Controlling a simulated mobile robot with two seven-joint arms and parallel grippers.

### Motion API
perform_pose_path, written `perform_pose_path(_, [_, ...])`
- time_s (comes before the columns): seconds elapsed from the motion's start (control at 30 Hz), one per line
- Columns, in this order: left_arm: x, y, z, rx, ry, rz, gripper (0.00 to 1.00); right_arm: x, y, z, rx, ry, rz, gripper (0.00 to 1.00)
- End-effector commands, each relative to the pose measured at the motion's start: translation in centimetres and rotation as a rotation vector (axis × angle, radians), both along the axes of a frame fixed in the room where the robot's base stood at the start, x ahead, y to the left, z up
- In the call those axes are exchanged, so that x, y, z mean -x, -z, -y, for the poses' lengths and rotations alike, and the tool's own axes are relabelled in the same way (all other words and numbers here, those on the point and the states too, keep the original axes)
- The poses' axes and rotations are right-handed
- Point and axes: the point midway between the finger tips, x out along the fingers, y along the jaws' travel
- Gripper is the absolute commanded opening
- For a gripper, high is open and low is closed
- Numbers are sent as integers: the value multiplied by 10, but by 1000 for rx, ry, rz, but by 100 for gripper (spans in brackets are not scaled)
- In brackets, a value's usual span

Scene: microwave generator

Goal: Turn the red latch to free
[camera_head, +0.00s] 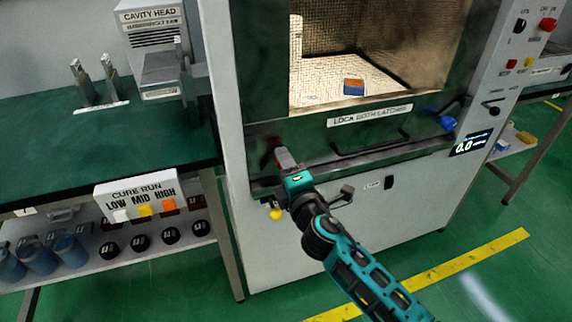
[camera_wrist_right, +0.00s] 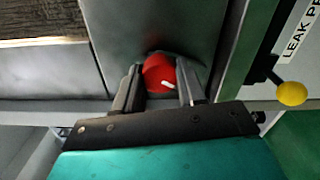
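The red latch (camera_wrist_right: 157,72) is a round red knob with a small white mark, on the dark lower door frame of the microwave cabinet. My right gripper (camera_wrist_right: 159,78) has its two fingers on either side of the knob, spread apart, with narrow gaps appearing between fingers and knob. I cannot tell whether either finger touches it. In the head view my right gripper (camera_head: 282,158) is at the lower left corner of the door and mostly hides the latch. My left gripper is not in view.
A blue latch (camera_head: 447,123) is at the door's lower right. A dark door handle (camera_head: 370,142) lies between the latches. A yellow-knobbed lever (camera_wrist_right: 291,93) is near the red latch, below the door. A green bench (camera_head: 50,150) stands to the left.

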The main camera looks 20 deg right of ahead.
Motion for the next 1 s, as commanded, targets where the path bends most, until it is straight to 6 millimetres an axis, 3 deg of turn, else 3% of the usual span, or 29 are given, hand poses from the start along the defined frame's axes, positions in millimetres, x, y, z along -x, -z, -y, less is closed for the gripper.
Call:
perform_pose_path(0.27, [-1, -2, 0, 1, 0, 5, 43, 0, 0, 0, 1, -1, 1, 66])
perform_pose_path(0.57, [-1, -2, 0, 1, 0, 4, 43, 3, 1, 0, 0, -1, -1, 66])
perform_pose_path(0.77, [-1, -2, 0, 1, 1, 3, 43, 27, 1, 1, -2, 0, -3, 66])
perform_pose_path(1.0, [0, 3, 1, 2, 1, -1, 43, 76, 2, 3, -1, 0, -3, 66])
